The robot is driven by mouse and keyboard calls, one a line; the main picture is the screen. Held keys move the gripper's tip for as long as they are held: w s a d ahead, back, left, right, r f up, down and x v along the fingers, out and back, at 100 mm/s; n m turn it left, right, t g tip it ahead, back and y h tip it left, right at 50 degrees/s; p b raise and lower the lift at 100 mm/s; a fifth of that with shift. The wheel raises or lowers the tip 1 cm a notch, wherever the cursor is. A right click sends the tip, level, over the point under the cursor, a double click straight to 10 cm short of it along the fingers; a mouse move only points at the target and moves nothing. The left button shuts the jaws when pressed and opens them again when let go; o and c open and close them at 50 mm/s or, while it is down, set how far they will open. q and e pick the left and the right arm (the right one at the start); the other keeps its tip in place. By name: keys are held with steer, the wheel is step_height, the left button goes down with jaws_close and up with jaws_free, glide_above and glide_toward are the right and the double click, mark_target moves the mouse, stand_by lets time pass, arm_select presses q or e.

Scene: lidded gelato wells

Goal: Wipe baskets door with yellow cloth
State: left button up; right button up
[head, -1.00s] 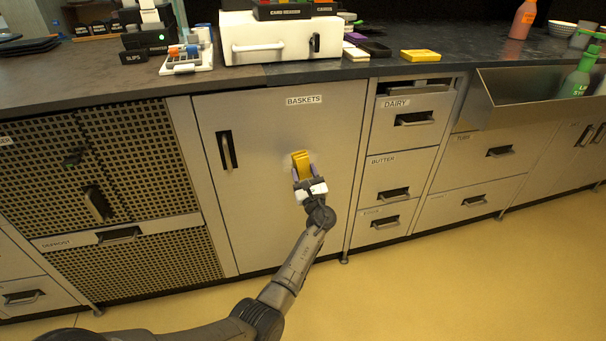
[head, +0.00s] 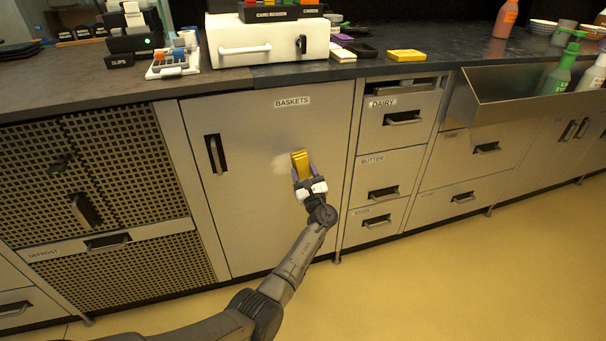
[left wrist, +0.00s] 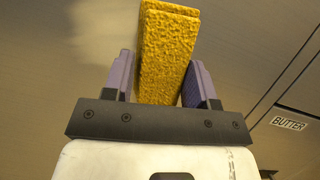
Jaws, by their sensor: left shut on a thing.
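The baskets door (head: 250,220) is a shut, pale flat panel with a BASKETS label (head: 292,103) at its top and a dark recessed handle (head: 216,154) at its left. My left gripper (head: 304,175) is shut on the yellow cloth (head: 300,160), a thick folded pad, in front of the door's right half. A pale smudge (head: 281,164) shows left of the cloth. My right gripper is out of view.
Right of the door are drawers labelled DAIRY (head: 400,118) and BUTTER (head: 383,175). A perforated panel (head: 90,160) is at left. The counter (head: 260,73) above holds a white box (head: 265,40) and a yellow block (head: 406,56). The floor (head: 450,290) is clear.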

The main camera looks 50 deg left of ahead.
arm_select(q)
steer(key=shift+w+d, duration=0.3)
steer(key=shift+w, duration=0.45)
steer(key=shift+w+d, duration=0.3)
steer(key=shift+w, duration=0.4)
steer(key=shift+s+a+r+p, duration=0.1)
steer(key=shift+s+a+p, duration=0.2)
steer(key=shift+s+p, duration=0.45)
steer(key=shift+s+a+r+p, duration=0.1)
steer(key=shift+s+a+p, duration=0.15)
steer(key=shift+s+p, duration=0.45)
steer(key=shift+f, duration=0.15)
